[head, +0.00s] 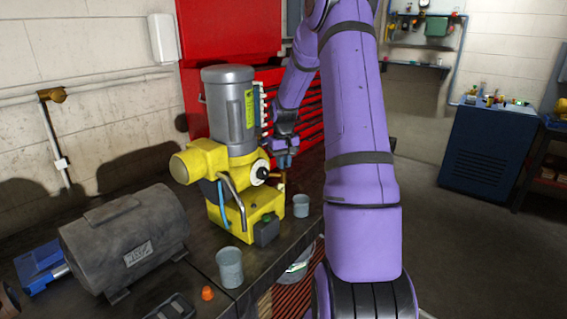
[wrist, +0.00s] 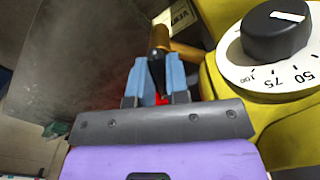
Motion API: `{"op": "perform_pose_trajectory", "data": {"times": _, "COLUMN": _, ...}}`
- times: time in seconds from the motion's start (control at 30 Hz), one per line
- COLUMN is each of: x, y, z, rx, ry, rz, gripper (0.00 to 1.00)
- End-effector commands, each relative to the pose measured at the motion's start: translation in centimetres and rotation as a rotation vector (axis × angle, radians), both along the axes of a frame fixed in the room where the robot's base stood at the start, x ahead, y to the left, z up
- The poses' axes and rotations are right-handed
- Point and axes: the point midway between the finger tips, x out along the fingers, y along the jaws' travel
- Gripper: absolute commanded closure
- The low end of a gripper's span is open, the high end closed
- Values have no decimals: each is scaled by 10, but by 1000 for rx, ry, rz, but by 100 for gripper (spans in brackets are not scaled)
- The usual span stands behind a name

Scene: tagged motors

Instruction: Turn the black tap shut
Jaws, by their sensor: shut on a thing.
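The black tap (wrist: 156,68) shows in the wrist view as a dark handle against a brass pipe (wrist: 180,46) that comes out of the yellow machine (wrist: 240,125). My gripper (wrist: 154,80) has its two blue fingers on either side of the black handle and is shut on it. In the head view my gripper (head: 285,160) is at the right side of the yellow machine (head: 205,158), above the brass part. The handle is hidden or too small to make out there.
A black knob (wrist: 276,30) on a white dial sits close right of my gripper. A grey motor (head: 125,240) and a grey cup (head: 230,267) stand on the dark bench, with another cup (head: 301,206) below my gripper. A red tool cabinet (head: 305,95) stands behind.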

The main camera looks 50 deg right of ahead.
Motion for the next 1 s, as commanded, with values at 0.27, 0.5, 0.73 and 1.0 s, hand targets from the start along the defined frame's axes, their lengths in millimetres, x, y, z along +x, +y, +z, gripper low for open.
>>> {"op": "perform_pose_trajectory", "data": {"times": 0.27, "x": 1, "y": 0, "z": 1, "rx": -2, "ry": -2, "rz": -262, "gripper": 100}}
{"op": "perform_pose_trajectory", "data": {"times": 0.5, "x": 1, "y": 0, "z": 1, "rx": -2, "ry": -2, "rz": -489, "gripper": 100}}
{"op": "perform_pose_trajectory", "data": {"times": 0.73, "x": 1, "y": 0, "z": 1, "rx": -2, "ry": -2, "rz": -691, "gripper": 100}}
{"op": "perform_pose_trajectory", "data": {"times": 1.0, "x": 1, "y": 0, "z": 1, "rx": -1, "ry": -3, "rz": -868, "gripper": 100}}
